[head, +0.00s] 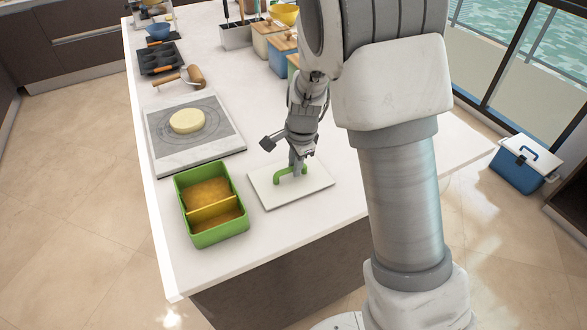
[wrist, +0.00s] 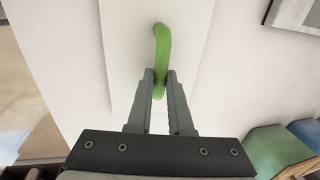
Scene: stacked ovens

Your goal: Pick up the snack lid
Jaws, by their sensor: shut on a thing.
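The snack lid (head: 313,190) is a flat white rectangular panel with a green arched handle (head: 281,177). It appears to lie flat on the counter, right of the green snack box (head: 217,231). My gripper (head: 298,171) points down at the lid and is shut on the green handle. In the wrist view the lid (wrist: 128,50) fills the middle, and the handle (wrist: 163,45) runs down between the two fingers of my gripper (wrist: 160,78). The handle's near end is partly hidden by the fingers.
The open green box has a yellow divider and brown contents. A marble board (head: 170,150) with round dough (head: 187,121) lies behind it, with a rolling pin (head: 180,78) beyond. Wooden-lidded canisters (head: 278,52) stand at the back. The counter's front edge (head: 255,252) is close and clear.

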